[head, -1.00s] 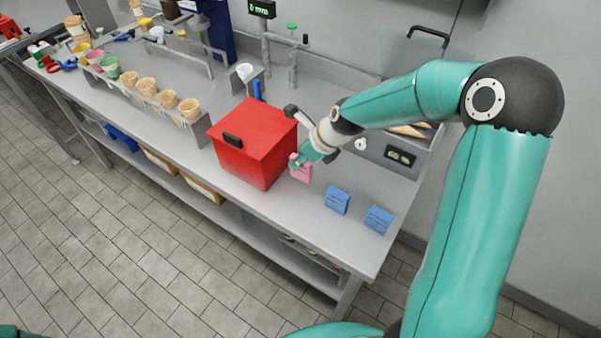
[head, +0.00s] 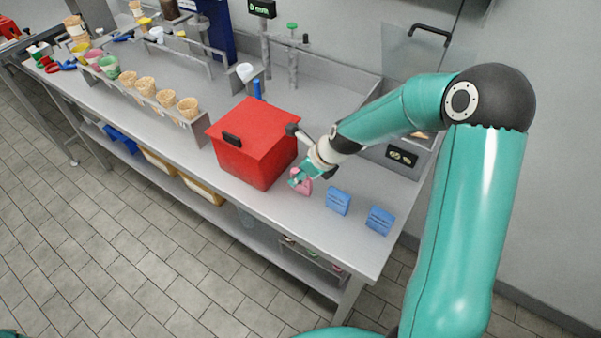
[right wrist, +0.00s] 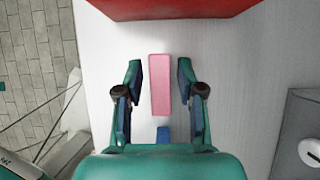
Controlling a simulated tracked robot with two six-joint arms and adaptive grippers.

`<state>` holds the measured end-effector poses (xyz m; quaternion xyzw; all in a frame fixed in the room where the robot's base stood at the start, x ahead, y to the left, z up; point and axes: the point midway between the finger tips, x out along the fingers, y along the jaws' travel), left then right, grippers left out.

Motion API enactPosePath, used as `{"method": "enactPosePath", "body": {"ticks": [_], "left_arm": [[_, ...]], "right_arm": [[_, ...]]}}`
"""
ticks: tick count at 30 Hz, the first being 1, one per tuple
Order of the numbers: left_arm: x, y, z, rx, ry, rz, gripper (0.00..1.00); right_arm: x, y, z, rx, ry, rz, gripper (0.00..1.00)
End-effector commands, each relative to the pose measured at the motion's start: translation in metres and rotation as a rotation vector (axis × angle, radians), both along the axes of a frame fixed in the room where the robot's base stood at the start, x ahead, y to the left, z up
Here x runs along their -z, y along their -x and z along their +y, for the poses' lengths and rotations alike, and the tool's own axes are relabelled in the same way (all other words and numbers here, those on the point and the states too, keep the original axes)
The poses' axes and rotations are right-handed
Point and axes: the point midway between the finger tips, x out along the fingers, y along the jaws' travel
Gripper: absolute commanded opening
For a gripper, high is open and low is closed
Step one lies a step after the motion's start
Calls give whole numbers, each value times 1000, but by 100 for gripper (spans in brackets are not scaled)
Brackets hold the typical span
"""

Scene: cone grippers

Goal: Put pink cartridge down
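The pink cartridge (head: 304,187) is on the steel counter just right of the red box, partly hidden by my right gripper in the head view. In the right wrist view the pink cartridge (right wrist: 159,85) lies between the two fingers, with a gap on each side. My right gripper (head: 299,181) is open around it. In the wrist view the fingers of my right gripper (right wrist: 160,82) stand apart. My left gripper is not in view.
The red lidded box (head: 252,145) stands just left of my right gripper. Two blue cartridges (head: 338,201) (head: 379,220) stand to the right, near the counter's front edge. A row of cones (head: 146,86) is farther left. The bare counter (head: 340,240) shows in front of the blue cartridges.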

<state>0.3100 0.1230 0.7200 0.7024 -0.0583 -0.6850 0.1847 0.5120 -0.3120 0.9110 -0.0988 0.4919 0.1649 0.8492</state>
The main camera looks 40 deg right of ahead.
Motion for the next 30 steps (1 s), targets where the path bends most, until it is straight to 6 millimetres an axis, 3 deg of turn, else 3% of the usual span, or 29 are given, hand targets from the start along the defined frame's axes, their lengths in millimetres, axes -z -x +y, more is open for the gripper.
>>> {"method": "enactPosePath", "body": {"ticks": [14, 30], "left_arm": [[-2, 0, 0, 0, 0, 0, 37], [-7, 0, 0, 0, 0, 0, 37]], "right_arm": [[-11, 4, -2, 0, 0, -1, 45], [-94, 48, -19, 1, 2, -4, 45]]}}
